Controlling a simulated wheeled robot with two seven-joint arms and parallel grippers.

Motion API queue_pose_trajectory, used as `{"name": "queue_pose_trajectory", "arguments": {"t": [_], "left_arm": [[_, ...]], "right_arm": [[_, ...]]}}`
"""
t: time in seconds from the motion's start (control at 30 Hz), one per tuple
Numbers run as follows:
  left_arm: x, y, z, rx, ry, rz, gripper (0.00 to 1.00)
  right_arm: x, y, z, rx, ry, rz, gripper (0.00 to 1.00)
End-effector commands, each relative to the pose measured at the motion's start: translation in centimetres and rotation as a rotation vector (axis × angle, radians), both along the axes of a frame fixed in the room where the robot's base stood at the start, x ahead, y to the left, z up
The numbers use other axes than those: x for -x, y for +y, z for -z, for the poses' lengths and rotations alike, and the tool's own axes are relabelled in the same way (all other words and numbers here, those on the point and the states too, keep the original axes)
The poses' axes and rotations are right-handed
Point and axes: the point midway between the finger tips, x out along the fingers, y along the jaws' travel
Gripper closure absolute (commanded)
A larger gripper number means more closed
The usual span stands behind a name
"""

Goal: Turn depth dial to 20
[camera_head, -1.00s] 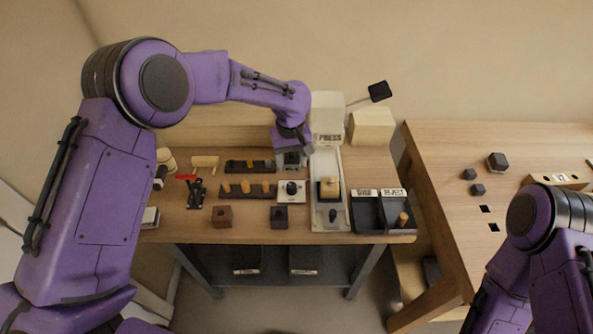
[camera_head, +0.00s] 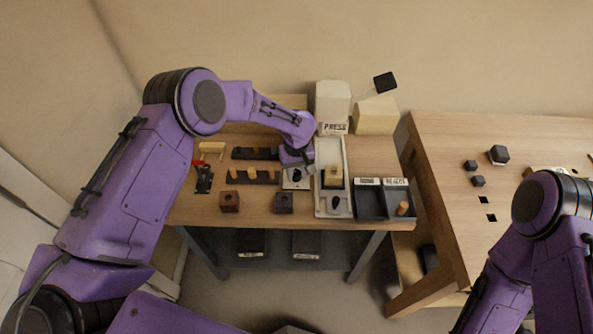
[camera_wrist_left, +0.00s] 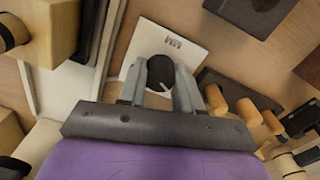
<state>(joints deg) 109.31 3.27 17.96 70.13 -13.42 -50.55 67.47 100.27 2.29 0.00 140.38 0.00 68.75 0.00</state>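The depth dial (camera_head: 297,175) is a black round knob on a white plate, on the bench left of the long white press fixture. In the left wrist view the dial (camera_wrist_left: 160,72) has a pale pointer line, and its plate is marked MM. My left gripper (camera_head: 298,163) is over the plate, tilted down. In the wrist view the fingers of my left gripper (camera_wrist_left: 161,82) are apart, one on each side of the knob; I cannot tell whether they touch it. The scale number at the pointer is not readable. My right gripper is out of view.
The press (camera_head: 333,105) stands behind, with a block (camera_head: 333,175) in its fixture. Two dark bins (camera_head: 370,205) are to the right. Pegs in dark racks (camera_head: 250,176) lie left of the dial; a brown block (camera_head: 229,202) and a dark block (camera_head: 283,203) sit in front.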

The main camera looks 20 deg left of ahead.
Motion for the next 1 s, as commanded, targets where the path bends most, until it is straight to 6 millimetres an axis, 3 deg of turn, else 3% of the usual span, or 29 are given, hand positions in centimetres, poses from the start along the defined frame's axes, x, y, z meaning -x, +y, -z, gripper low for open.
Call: {"name": "queue_pose_trajectory", "arguments": {"t": [0.03, 0.1, 0.57, 1.0], "left_arm": [[0.0, 0.0, 0.0, 0.0, 0.0, 0.0, 0.84], [0.0, 0.0, 0.0, 0.0, 0.0, 0.0, 0.98], [-0.1, 0.0, 0.0, -0.002, -0.003, 0.103, 0.98], [-0.2, 0.0, -0.1, -0.002, -0.003, 0.487, 0.98]], "right_arm": [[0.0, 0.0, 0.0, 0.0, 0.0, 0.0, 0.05], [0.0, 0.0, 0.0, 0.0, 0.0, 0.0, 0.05], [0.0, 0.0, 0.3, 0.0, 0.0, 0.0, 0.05], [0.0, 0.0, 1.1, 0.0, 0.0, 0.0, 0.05]]}}
